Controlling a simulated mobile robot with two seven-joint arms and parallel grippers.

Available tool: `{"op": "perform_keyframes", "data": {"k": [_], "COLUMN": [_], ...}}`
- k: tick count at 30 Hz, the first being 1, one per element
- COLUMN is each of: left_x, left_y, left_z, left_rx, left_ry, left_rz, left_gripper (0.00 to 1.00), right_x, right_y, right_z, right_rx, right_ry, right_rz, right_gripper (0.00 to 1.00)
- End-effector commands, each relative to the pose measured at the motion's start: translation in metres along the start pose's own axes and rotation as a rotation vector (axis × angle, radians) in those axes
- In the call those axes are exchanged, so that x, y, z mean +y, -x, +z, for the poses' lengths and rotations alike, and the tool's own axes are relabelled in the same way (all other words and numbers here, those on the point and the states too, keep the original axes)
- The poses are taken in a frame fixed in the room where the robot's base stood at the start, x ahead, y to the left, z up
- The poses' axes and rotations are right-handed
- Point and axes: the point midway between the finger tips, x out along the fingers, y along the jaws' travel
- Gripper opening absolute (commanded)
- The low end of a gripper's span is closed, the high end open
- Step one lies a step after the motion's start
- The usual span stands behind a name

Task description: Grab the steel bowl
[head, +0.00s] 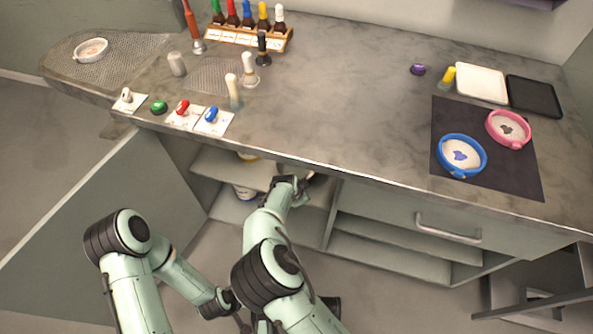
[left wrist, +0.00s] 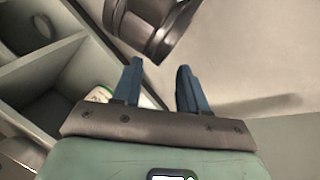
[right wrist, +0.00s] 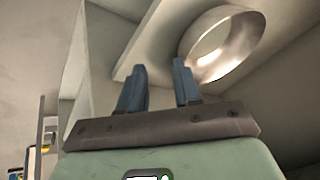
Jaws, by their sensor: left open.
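The steel bowl (right wrist: 232,48) shows in the right wrist view as a shiny, open, round rim inside the cabinet, beyond the fingertips and to the upper right. My right gripper (right wrist: 158,75) is open and empty; its right finger overlaps the bowl's near edge in the picture, and I cannot tell whether they touch. In the head view my right gripper (head: 301,194) reaches into the open cabinet under the counter, where the bowl is mostly hidden by the counter edge and the arm. My left gripper (left wrist: 158,80) is open and empty, low in front of the cabinet.
The cabinet shelves (head: 220,168) and an upright divider (head: 331,214) are close around my right gripper. The counter edge (head: 350,179) hangs above it. A white container (head: 244,193) stands on the lower shelf. My two arms are close together low in front.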

Motion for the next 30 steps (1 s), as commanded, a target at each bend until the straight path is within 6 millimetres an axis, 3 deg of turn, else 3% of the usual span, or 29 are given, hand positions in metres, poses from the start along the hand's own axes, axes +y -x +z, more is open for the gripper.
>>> {"op": "perform_keyframes", "data": {"k": [15,21,29,30], "left_x": [-0.007,-0.01,-0.01,-0.01], "left_y": [-0.019,-0.025,-0.025,-0.025], "left_z": [-0.026,-0.037,-0.038,-0.038], "left_rx": [0.073,0.105,0.11,0.11], "left_ry": [0.006,0.009,0.008,0.008], "left_rz": [-0.005,-0.007,-0.007,-0.007], "left_gripper": [0.43,0.43,0.43,0.43], "right_x": [-0.03,-0.029,-0.03,-0.03], "right_y": [-0.032,-0.055,-0.056,-0.056], "right_z": [-0.039,-0.037,-0.037,-0.037], "right_rx": [0.001,-0.001,-0.001,-0.001], "right_ry": [0.003,0.004,0.004,0.004], "right_rz": [0.001,0.001,0.0,0.0], "right_gripper": [0.33,0.33,0.33,0.23]}}
